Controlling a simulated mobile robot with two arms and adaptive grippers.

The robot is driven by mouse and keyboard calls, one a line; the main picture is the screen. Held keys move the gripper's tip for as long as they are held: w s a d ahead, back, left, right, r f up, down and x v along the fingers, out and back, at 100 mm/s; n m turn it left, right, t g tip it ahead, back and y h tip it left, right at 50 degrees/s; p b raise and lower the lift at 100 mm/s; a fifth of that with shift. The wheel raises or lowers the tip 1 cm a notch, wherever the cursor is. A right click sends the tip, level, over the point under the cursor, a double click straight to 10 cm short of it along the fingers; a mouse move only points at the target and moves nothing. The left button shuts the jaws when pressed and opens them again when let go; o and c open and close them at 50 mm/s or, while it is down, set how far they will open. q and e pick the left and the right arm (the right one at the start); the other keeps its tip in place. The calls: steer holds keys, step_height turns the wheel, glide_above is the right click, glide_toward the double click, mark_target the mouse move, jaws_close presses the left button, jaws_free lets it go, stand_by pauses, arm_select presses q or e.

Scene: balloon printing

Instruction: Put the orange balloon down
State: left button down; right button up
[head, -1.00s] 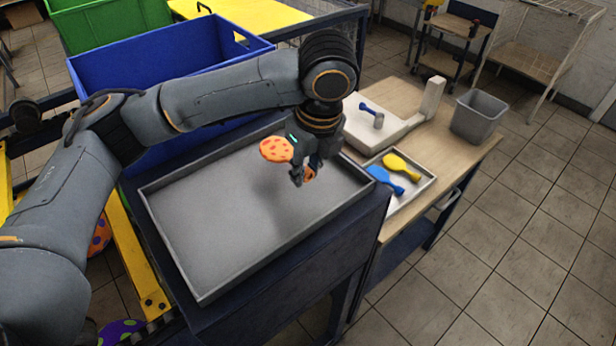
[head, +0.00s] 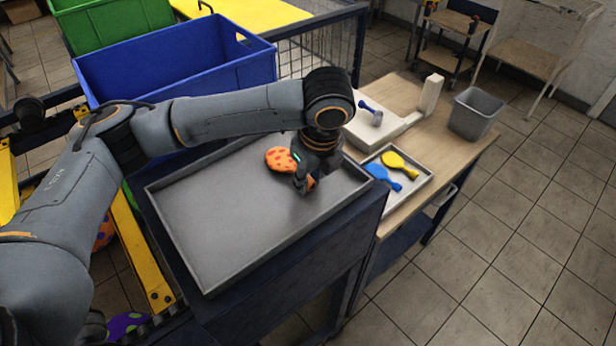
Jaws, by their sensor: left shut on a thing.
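The orange balloon (head: 279,159) has darker red-orange spots. It shows at the left side of my left gripper (head: 303,185), over the right part of the large grey tray (head: 215,262). The left gripper points down and is shut on the balloon. Part of the balloon is hidden behind the fingers. The balloon looks low, close to the tray floor; I cannot tell whether it touches. My right gripper is not in view.
A small tray (head: 409,203) with blue (head: 381,175) and yellow (head: 399,162) balloons lies on the wooden table right of the grey tray. A grey bin (head: 474,113) stands farther right. A blue crate (head: 170,62) stands behind. The grey tray's left part is clear.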

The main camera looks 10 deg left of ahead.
arm_select(q)
steer(key=c, duration=1.2)
jaws_free()
steer(key=shift+s+f, duration=0.35)
steer(key=shift+f, duration=0.55)
steer(key=shift+o, duration=0.2)
steer(key=shift+w+f, duration=0.1)
steer(key=shift+w, duration=0.2)
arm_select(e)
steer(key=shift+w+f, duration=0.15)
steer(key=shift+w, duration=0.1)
arm_select(q)
steer(key=shift+s, duration=0.1)
steer(key=shift+r, duration=0.25)
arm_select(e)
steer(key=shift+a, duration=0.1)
arm_select(q)
steer(key=shift+r, duration=0.3)
steer(key=b+v, duration=0.2)
steer(key=v, duration=1)
steer(key=shift+w+r, duration=0.3)
steer(key=shift+r, duration=0.1)
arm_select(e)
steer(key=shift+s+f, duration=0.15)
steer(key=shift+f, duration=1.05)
